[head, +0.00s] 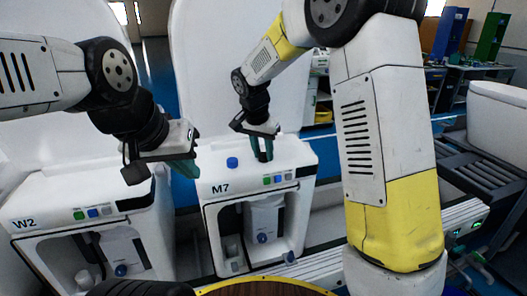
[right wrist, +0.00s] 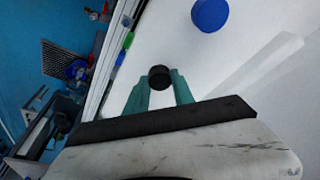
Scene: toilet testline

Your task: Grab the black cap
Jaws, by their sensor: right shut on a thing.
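The black cap (right wrist: 160,77) is a small round dark piece between the green fingertips of my right gripper (right wrist: 161,90) in the right wrist view. The fingers are closed on its sides. In the head view my right gripper (head: 263,156) points down at the top of the white machine marked M7 (head: 215,205). Whether the cap touches the machine top cannot be told.
A round blue cap (head: 232,162) sits on top of M7, left of my right gripper; it also shows in the right wrist view (right wrist: 210,14). Coloured buttons (head: 278,179) line M7's front edge. A round brown surface (head: 265,289) is at the bottom. Dark rails (head: 490,175) lie at right.

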